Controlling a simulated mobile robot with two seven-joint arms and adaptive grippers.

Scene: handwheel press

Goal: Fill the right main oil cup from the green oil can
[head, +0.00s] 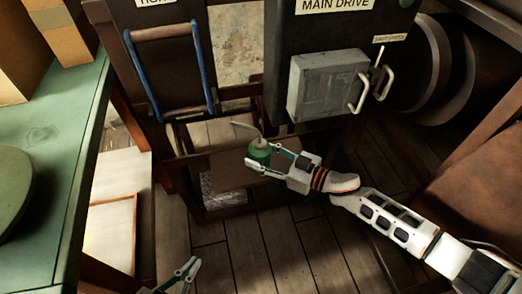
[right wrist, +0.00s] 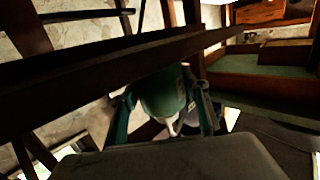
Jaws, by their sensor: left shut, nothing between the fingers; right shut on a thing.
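The green oil can (head: 260,152) has a long pale spout that points up and to the left in the head view. My right gripper (head: 266,163) is shut around the can and holds it in front of the dark machine frame. The right wrist view shows the can (right wrist: 163,95) between the two fingers of the right gripper (right wrist: 168,122). My left gripper (head: 184,272) is at the bottom edge of the head view, shut and empty, far from the can. I cannot make out the right main oil cup in either view.
A green table (head: 65,130) lines the left side. Dark wheels (head: 440,65) are at the right. Wooden floor (head: 250,250) lies open below.

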